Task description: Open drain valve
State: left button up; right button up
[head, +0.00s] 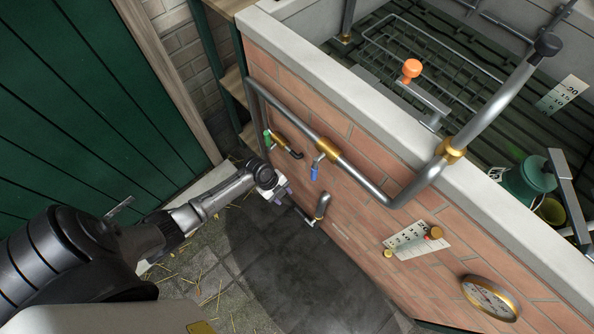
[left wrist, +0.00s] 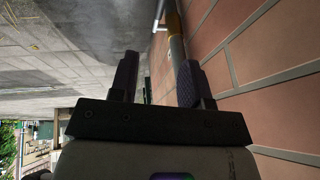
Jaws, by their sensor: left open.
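A short grey pipe with a brass collar and a thin pale lever, apparently the drain valve (head: 322,207), sits low on the brick wall. In the left wrist view the pipe and brass part (left wrist: 175,32) show just beyond the fingertips. My left gripper (head: 287,197) is close to its left side, near the lever's end. In the left wrist view the two dark fingers (left wrist: 156,82) are apart, with no object held between them. Whether a finger touches the lever cannot be told. My right gripper is in neither view.
A green-handled tap (head: 268,139) and a blue-handled tap (head: 316,170) sit higher on the wall, under a thick grey pipe (head: 375,188). A gauge (head: 490,297) and a scale plate (head: 416,240) are to the right. The stone floor (head: 285,265) below is clear.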

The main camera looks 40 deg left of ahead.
aim_at(298, 211)
pick_arm(q)
jog(key=b+x, duration=0.2)
jog(key=x, duration=0.2)
jog(key=b+x, duration=0.3)
jog(key=x, duration=0.1)
jog(key=a+b+x, duration=0.1)
jog(key=b+x, duration=0.2)
jog(key=x, duration=0.1)
jog(key=shift+w+d+f, duration=0.15)
jog(key=shift+d+f, duration=0.05)
jog(key=shift+f, duration=0.35)
jog(key=shift+b+x, duration=0.6)
jog(key=shift+x, duration=0.5)
grip_shut()
